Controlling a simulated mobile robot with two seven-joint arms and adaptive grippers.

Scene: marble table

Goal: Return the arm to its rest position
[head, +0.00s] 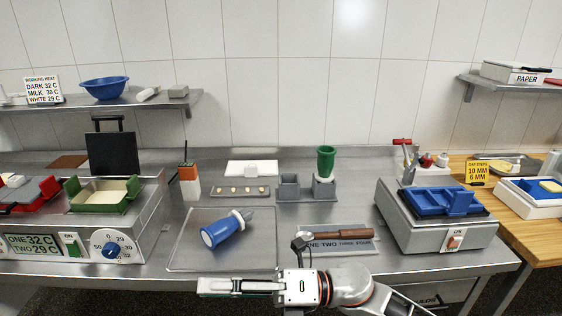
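My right arm comes in from the bottom right, and its gripper (236,287) points left across the front edge of the steel table (340,275). No object shows in the fingers. They lie nearly in line with each other from this side, so I cannot tell whether they are open or shut. The gripper is in front of the grey slab (190,258), on which a blue and white cylindrical tool (222,232) lies tilted, apart from the gripper. My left arm and gripper are not in view.
A grey machine with a blue tray (438,228) stands right; a warming unit (110,225) stands left. A green cup (325,162) stands in a grey holder (290,188) behind.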

